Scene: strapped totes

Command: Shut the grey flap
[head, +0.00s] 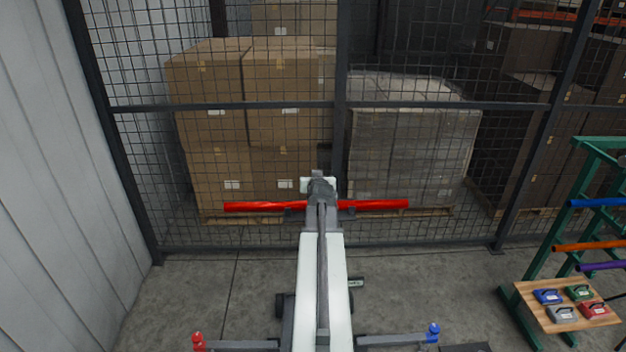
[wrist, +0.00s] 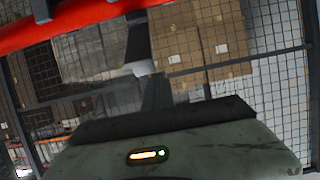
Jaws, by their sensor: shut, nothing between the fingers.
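A small grey tote (head: 562,314) sits on a wooden board at the lower right of the head view, at the front left of a group of small totes. It is too small to tell how its flap stands. My gripper (head: 319,184) is at the far end of my raised arm, near the middle of the head view. It is shut and empty, well to the left of the totes. The wrist view shows no tote.
Blue (head: 547,296), green (head: 579,292) and red (head: 594,310) totes share the wooden board (head: 532,292) beside a green frame (head: 578,190) with coloured bars. A red bar (head: 250,207) crosses at my arm. A mesh fence (head: 225,108) stands ahead, cartons behind it.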

